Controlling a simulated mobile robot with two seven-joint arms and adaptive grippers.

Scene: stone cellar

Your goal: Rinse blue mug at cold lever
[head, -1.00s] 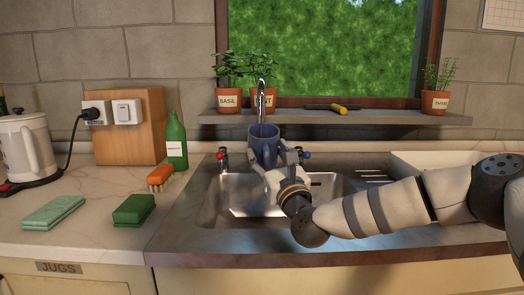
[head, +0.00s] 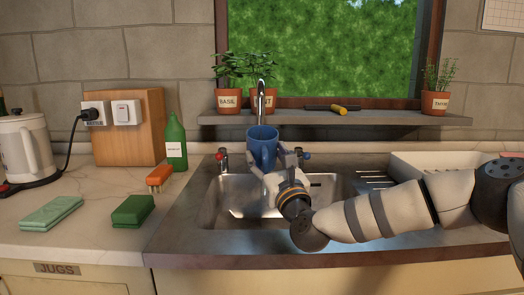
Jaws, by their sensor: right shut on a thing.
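The blue mug (head: 262,148) is held over the sink basin, close in front of and below the tap spout (head: 261,98). My right gripper (head: 275,176) reaches in from the right and is shut on the mug near its lower right side. The fingertips are partly hidden, so their exact hold on the mug is hard to see. My left gripper is out of view.
The sink basin (head: 228,203) lies below the mug. Potted herbs and a yellow-handled tool (head: 340,109) occupy the shelf (head: 300,119) above.

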